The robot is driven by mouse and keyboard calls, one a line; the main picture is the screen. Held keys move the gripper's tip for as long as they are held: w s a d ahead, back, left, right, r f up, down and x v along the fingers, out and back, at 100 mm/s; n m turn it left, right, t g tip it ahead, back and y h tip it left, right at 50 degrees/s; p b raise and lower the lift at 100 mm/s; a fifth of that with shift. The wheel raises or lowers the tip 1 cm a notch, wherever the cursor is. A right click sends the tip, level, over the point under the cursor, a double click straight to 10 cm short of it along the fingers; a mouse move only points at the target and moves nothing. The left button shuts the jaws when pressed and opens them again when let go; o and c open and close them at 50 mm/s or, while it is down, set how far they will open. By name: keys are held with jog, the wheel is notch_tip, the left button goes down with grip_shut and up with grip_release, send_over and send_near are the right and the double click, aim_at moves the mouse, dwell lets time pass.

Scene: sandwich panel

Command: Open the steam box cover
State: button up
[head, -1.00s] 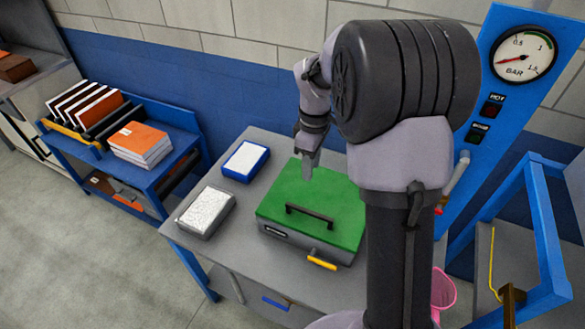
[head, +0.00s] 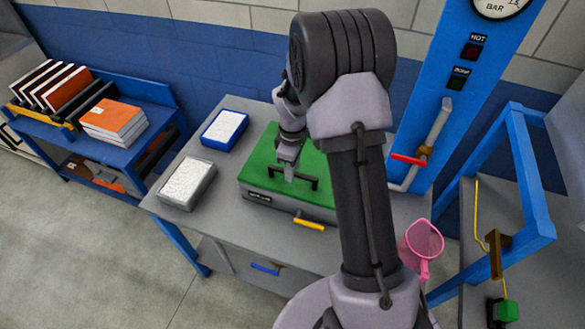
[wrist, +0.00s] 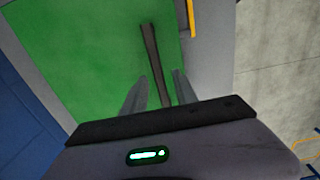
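The steam box (head: 262,198) stands on a grey table, its green cover (head: 262,165) closed flat on top. A dark bar handle (head: 312,183) runs along the front part of the cover. A yellow lever (head: 309,223) sticks out at the box's front. My gripper (head: 289,174) points down over the handle. In the wrist view, my gripper's two fingers (wrist: 156,90) are apart, and the handle (wrist: 152,50) runs between them. I cannot tell whether the fingers touch it. My arm hides the box's right part in the head view.
A blue tray (head: 224,130) and a grey tray (head: 186,183), both with white contents, sit left of the box. A blue panel with a red-handled pipe (head: 408,159) stands behind right. A pink basket (head: 424,240) is at the table's right. A shelf (head: 95,150) stands left.

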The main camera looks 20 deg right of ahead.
grip_shut()
dwell(1.3)
